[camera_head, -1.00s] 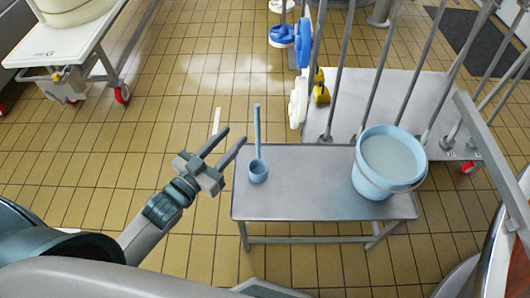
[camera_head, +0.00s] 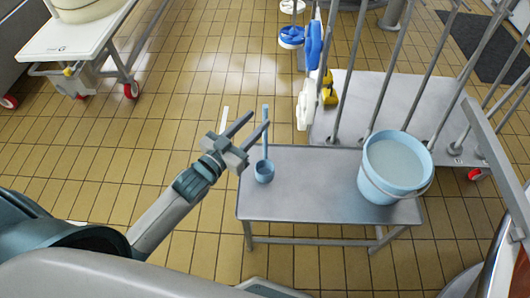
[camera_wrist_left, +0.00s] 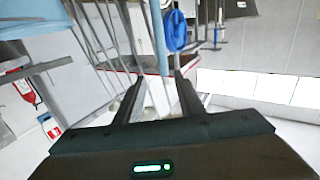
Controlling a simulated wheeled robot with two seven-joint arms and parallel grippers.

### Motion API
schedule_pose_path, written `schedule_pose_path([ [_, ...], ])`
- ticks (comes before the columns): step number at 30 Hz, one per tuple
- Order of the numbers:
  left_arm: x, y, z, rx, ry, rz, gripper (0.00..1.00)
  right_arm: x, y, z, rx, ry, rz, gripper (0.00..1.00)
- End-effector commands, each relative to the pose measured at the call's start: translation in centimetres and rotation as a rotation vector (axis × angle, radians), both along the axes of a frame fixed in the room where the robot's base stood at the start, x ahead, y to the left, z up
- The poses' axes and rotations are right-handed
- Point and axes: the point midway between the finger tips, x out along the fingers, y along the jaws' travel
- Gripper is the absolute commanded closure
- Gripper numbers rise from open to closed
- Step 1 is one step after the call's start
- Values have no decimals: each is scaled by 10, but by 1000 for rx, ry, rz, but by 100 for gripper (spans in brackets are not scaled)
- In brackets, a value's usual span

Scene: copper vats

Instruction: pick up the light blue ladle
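The light blue ladle (camera_head: 264,171) stands near the left end of a small metal table (camera_head: 310,190), its cup low and its long handle pointing up. My left gripper (camera_head: 260,118) is open, just left of the handle in the head view, with one finger overlapping the handle. In the left wrist view, my open fingers (camera_wrist_left: 160,88) frame a light blue upright strip, apparently the ladle handle (camera_wrist_left: 157,40). Both fingers look apart from it, though contact is hard to judge. My right gripper is in neither view.
A light blue bucket (camera_head: 396,165) of pale liquid stands at the table's right end. Metal rails (camera_head: 375,75) rise behind the table. Blue and white cleaning tools (camera_head: 308,70) hang beyond. A white cart (camera_head: 65,38) stands at upper left. The tiled floor left of the table is clear.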

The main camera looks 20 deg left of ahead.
Motion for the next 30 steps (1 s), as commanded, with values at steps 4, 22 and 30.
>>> schedule_pose_path([
  [4,25,-8,2,-1,-2,0,65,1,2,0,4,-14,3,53],
  [22,50,-16,0,1,0,0,65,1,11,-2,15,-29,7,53],
  [30,67,-16,1,2,-2,1,65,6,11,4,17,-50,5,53],
])
